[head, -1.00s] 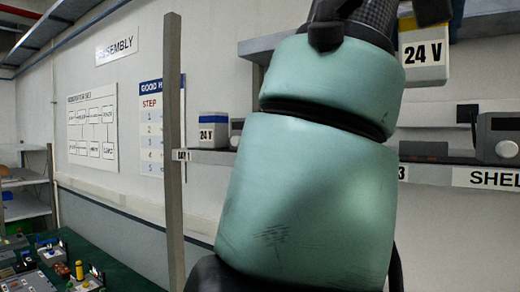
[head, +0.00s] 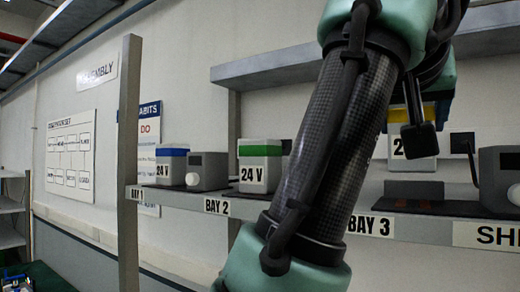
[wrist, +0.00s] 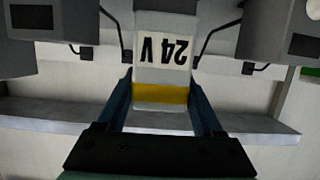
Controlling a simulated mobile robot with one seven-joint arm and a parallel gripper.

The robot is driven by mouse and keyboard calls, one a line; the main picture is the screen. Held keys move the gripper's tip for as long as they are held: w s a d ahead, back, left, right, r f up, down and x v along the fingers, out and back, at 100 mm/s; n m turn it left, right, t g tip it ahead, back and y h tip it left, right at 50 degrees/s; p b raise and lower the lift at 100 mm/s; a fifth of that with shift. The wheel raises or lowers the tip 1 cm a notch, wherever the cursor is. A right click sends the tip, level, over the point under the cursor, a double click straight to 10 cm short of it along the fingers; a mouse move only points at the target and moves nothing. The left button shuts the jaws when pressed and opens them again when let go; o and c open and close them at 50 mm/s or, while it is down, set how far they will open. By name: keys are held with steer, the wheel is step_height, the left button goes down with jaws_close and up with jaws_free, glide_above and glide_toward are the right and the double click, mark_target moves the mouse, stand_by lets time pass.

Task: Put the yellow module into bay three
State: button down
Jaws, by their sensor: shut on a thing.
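The yellow module is a white box with a yellow band and a 24 V label; it shows in the head view (head: 414,150), partly hidden by my arm. My gripper (head: 413,112) is shut on it. The wrist view shows the module (wrist: 163,70) between the two blue fingers of my gripper (wrist: 164,96), its label upside down. Bay three, marked by the BAY 3 label (head: 368,226), has a dark pad (head: 414,189) on the shelf. The module looks upright just above this pad, with a small gap seen below it.
Blue-banded (head: 171,164) and green-banded (head: 260,166) modules stand to the left on the bay shelf (head: 430,208). A grey device (head: 207,171) stands between them, and another (head: 499,172) is right of bay three. An upper shelf (head: 276,65) runs above.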

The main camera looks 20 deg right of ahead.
step_height(320, 180, down, 3)
steer(key=shift+s+a+r+p, duration=0.1)
steer(key=shift+s+a+p, duration=0.05)
steer(key=shift+p, duration=0.3)
steer(key=shift+f, duration=0.5)
steer(key=shift+c, duration=0.2)
jaws_free()
steer(key=shift+f, duration=0.1)
